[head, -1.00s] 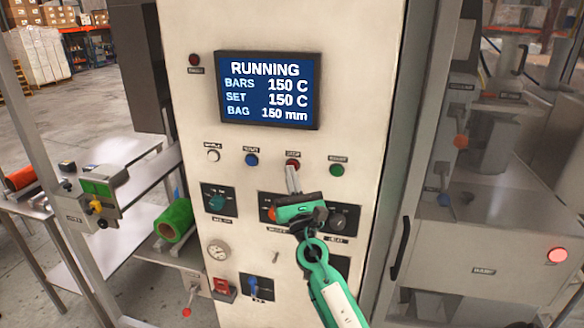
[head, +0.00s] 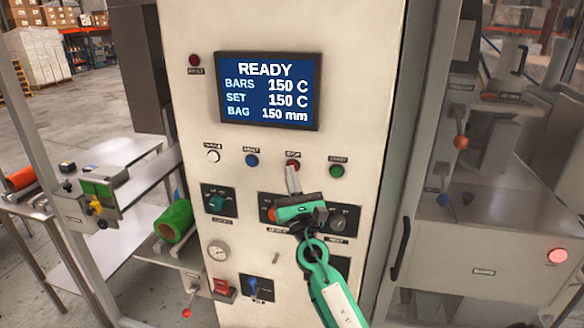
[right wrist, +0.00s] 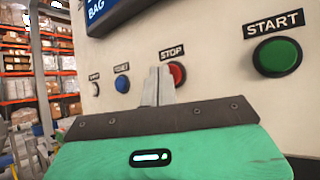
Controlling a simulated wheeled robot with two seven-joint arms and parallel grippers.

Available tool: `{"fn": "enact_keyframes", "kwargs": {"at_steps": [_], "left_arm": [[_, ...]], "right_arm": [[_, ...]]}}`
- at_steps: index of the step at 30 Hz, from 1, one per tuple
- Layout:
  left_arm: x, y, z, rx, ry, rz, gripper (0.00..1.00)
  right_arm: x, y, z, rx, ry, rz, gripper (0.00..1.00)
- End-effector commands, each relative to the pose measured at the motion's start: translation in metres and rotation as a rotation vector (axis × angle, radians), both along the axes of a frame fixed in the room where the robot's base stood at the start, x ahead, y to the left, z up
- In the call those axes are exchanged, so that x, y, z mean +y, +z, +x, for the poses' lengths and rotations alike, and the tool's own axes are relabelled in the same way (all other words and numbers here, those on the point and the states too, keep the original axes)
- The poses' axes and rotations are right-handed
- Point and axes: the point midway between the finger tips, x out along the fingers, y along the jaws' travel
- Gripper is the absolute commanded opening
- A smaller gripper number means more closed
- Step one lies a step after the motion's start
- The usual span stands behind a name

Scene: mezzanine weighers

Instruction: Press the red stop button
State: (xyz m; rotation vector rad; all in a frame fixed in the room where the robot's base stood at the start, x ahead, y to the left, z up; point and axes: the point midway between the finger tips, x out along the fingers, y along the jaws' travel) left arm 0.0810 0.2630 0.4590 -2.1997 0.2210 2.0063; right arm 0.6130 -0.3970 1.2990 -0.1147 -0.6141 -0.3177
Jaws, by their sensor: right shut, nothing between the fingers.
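The red stop button (head: 292,164) sits on the pale front panel of the cabinet, below the screen, between the blue button and the green one. It also shows in the right wrist view (right wrist: 178,74) under the label STOP, partly covered by my fingers. My right gripper (head: 292,176) is shut and empty, with its fingertips at the lower part of the red button. In the right wrist view the fingertips (right wrist: 159,74) overlap the button's left side; I cannot tell whether they touch it. The screen (head: 267,91) reads READY. My left gripper is not in view.
A white button (head: 213,156), a blue button (head: 251,160) and a green start button (head: 336,170) share the row. A door handle (head: 401,249) stands to the right, a green roll (head: 174,221) to the left.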

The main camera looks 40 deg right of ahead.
Motion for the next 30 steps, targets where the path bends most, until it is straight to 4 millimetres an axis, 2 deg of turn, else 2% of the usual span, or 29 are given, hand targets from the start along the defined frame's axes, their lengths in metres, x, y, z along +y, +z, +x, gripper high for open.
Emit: {"fn": "enact_keyframes", "kwargs": {"at_steps": [6,19,30], "left_arm": [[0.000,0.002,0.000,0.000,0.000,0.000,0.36],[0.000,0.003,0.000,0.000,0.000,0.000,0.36],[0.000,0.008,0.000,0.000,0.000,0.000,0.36]], "right_arm": [[0.008,0.000,-0.007,0.000,0.000,0.000,0.00],[0.012,0.000,-0.010,0.001,0.001,0.000,0.00],[0.038,0.000,-0.033,0.001,0.001,0.000,0.00]]}}
